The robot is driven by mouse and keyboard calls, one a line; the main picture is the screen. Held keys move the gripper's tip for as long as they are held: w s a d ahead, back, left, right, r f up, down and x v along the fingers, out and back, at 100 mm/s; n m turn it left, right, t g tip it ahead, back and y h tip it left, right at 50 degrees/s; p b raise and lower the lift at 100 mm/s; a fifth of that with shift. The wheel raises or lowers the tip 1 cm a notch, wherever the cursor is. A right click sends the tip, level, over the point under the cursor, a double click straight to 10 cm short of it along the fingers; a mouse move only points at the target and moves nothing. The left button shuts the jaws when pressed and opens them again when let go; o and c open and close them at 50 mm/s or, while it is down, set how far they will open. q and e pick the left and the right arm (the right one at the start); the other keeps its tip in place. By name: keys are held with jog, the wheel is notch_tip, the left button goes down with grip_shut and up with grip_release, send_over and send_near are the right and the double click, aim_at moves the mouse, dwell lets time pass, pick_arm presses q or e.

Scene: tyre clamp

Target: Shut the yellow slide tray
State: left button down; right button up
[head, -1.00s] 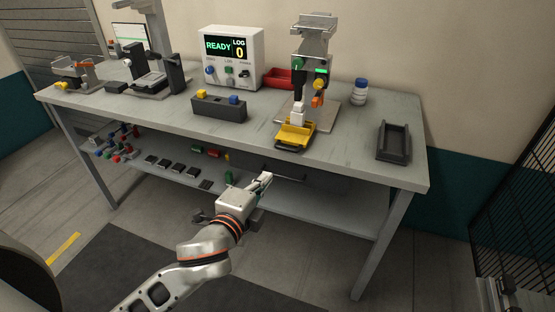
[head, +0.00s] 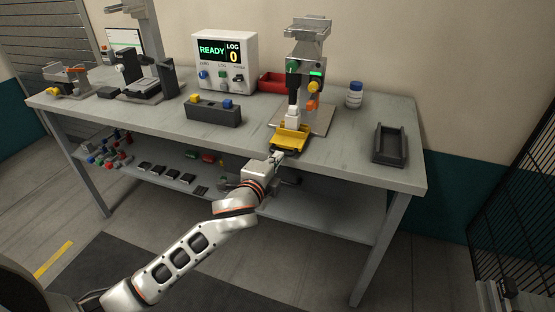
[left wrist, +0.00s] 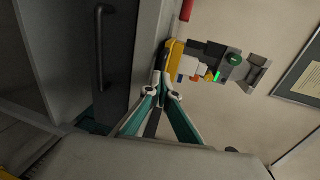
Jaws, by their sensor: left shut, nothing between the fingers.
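The yellow slide tray (head: 291,137) sits at the front of the tester on the bench, its dark front handle near the bench's front edge. A white block (head: 292,117) stands at the tray's back part. My left gripper (head: 273,159) is shut and empty, just in front of the tray at the bench edge; I cannot tell whether it touches the handle. In the left wrist view the gripper's fingertips (left wrist: 162,92) are together, and the yellow tray (left wrist: 173,58) shows just beyond them. My right gripper is not in view.
The bench top (head: 340,155) is clear right of the tray up to a dark open bin (head: 389,145). A dark drawer handle (left wrist: 101,48) shows below the bench top.

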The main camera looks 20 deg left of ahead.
aim_at(289, 135)
pick_arm(q)
jog(key=shift+w, duration=0.2)
jog(key=w, duration=1.3)
jog(key=shift+w+d, duration=0.15)
jog(key=shift+d, duration=0.1)
